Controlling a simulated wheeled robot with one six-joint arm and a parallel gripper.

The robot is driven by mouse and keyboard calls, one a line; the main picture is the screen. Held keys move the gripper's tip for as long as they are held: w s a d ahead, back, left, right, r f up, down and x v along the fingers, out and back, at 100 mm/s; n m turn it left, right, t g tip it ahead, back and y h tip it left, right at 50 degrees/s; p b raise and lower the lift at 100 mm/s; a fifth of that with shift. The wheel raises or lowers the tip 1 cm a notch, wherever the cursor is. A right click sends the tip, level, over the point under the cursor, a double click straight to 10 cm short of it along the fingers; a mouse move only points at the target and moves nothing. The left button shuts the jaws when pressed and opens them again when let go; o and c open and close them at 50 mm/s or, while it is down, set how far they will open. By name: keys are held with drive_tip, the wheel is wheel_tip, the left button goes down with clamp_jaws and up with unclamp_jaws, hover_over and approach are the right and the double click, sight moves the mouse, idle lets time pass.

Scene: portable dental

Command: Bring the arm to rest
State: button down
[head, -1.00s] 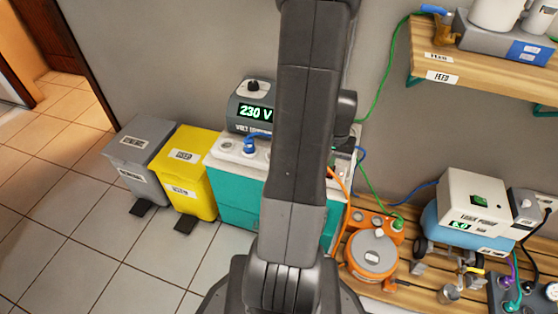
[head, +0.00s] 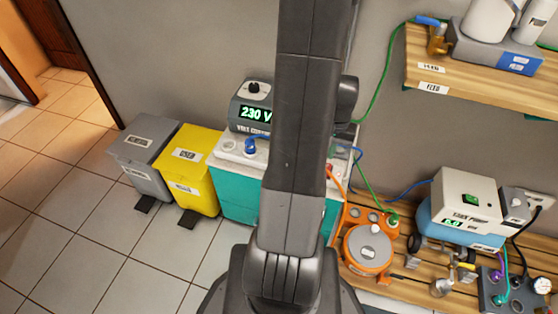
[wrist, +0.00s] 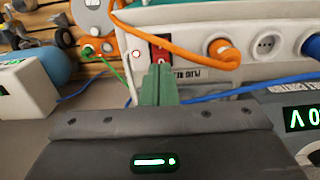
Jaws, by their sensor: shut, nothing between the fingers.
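My gripper (wrist: 158,85) shows in the wrist view as green fingers closed together, with nothing between them. Behind the fingertips is a white panel (wrist: 196,75) with a red switch (wrist: 160,48) and sockets. An orange cable (wrist: 185,58) is plugged into one socket. I cannot tell the exact gap between fingertips and panel. In the head view my arm rises upright through the middle and hides part of the teal cabinet (head: 238,195). The gripper itself is out of the head view.
A voltage unit reading 230 V (head: 252,108) stands on the cabinet. Yellow (head: 187,170) and grey (head: 142,155) bins stand left of it. An orange reel (head: 368,248) and a white-and-blue pump (head: 465,220) sit on the lower right bench. A shelf (head: 480,75) is above. Floor at left is clear.

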drive_tip(key=shift+f, duration=0.1)
wheel_tip(320, 180, down, 7)
drive_tip(key=b, duration=0.6)
drive_tip(key=shift+r, duration=0.25)
